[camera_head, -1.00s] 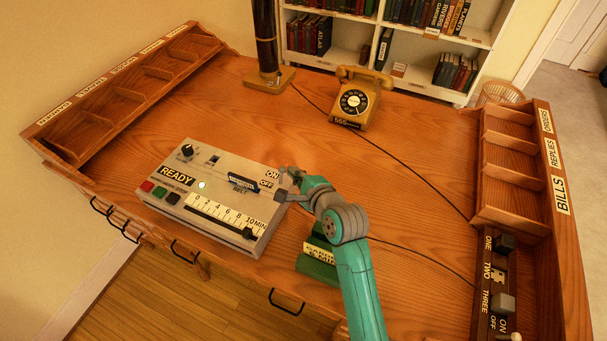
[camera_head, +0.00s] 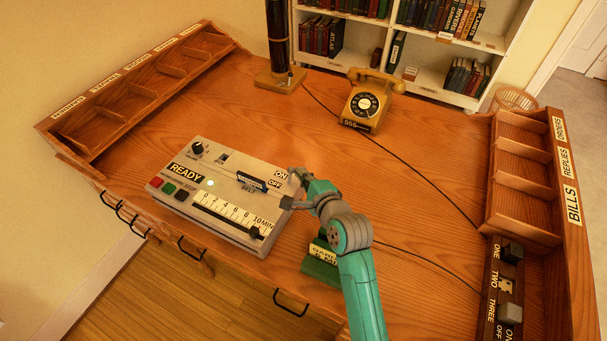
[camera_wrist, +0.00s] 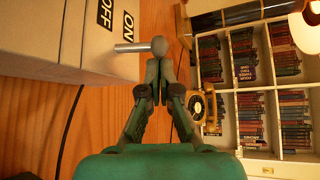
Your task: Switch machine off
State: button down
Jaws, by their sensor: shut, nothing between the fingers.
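The machine (camera_head: 228,197) is a pale grey box on the desk with a READY label, a lit white lamp, coloured buttons and a minute slider. Its ON and OFF labels are at its right end. In the wrist view a lever (camera_wrist: 133,47) with a metal shaft and round grey knob sticks out of the machine's side, beside the ON label (camera_wrist: 128,23). My gripper (camera_wrist: 158,72) is shut and empty, its fingertips right at the knob. I cannot tell whether they touch it. In the head view my gripper (camera_head: 302,190) is at the machine's right end and hides the lever.
A yellow telephone (camera_head: 365,104) stands behind, its cord crossing the desk. A green block (camera_head: 320,267) is beside my arm. Sorting racks stand at left (camera_head: 135,90) and right (camera_head: 520,170), with a switch panel (camera_head: 503,290) at right.

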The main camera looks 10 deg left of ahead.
jog(key=shift+s+t, duration=0.15)
jog(key=shift+t, duration=0.15)
jog(key=shift+s+a+n+t+y, duration=0.15)
jog(key=shift+s+a+n+t, duration=0.1)
jog(key=shift+s+n+t, duration=0.25)
jog(key=shift+s+a+n+t+y, duration=0.15)
jog(key=shift+s+a+n+t, duration=0.15)
jog(key=shift+s+n, duration=0.35)
dwell(1.1)
